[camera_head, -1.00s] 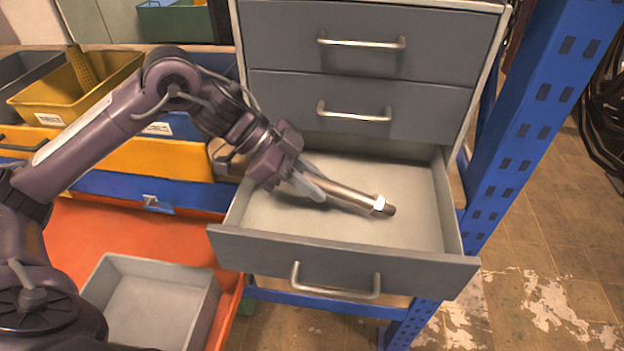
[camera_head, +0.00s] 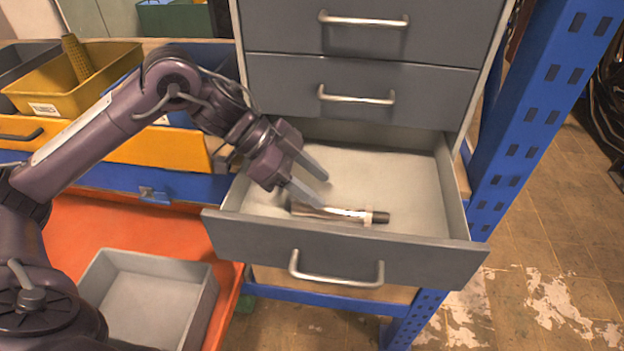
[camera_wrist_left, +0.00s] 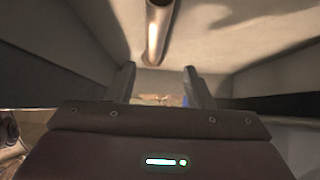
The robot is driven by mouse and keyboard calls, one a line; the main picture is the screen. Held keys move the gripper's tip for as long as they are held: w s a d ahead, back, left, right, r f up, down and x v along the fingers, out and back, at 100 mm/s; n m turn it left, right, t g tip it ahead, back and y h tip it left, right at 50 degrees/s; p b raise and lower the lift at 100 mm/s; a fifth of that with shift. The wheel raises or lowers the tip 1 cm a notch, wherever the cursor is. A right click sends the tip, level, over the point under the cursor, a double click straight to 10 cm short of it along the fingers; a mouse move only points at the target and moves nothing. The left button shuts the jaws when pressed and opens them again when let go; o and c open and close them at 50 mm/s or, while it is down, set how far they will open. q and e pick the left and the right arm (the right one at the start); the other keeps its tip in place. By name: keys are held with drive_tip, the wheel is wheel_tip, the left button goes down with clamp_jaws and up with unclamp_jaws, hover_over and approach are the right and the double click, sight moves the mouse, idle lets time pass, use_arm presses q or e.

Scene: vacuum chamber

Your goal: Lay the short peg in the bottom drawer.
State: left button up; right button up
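The short peg (camera_head: 345,214), a metal rod with a pale collar and a dark end, lies in the open bottom drawer (camera_head: 345,259), near its front wall. In the left wrist view the peg (camera_wrist_left: 157,30) shows beyond the fingertips, apart from them. My left gripper (camera_head: 324,190) is open and empty, just above the drawer floor at the peg's left end. In the left wrist view its two fingers (camera_wrist_left: 159,72) stand wide apart. My right gripper is not in view.
Two shut drawers with handles, the nearer one the middle drawer (camera_head: 360,92), rise above the open drawer. A blue upright (camera_head: 525,130) stands at the right. A grey bin (camera_head: 150,300) sits on the orange surface (camera_head: 110,225) at lower left. A yellow bin (camera_head: 80,85) stands at the back left.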

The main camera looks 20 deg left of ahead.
use_arm(q)
drive_tip(key=shift+a, duration=0.1)
drive_tip(key=shift+s+a+r, duration=0.1)
drive_tip(key=shift+a+r, duration=0.1)
drive_tip(key=shift+a, duration=0.05)
drive_tip(key=b+v, duration=0.1)
drive_tip(key=v, duration=0.6)
drive_tip(key=shift+b, duration=0.4)
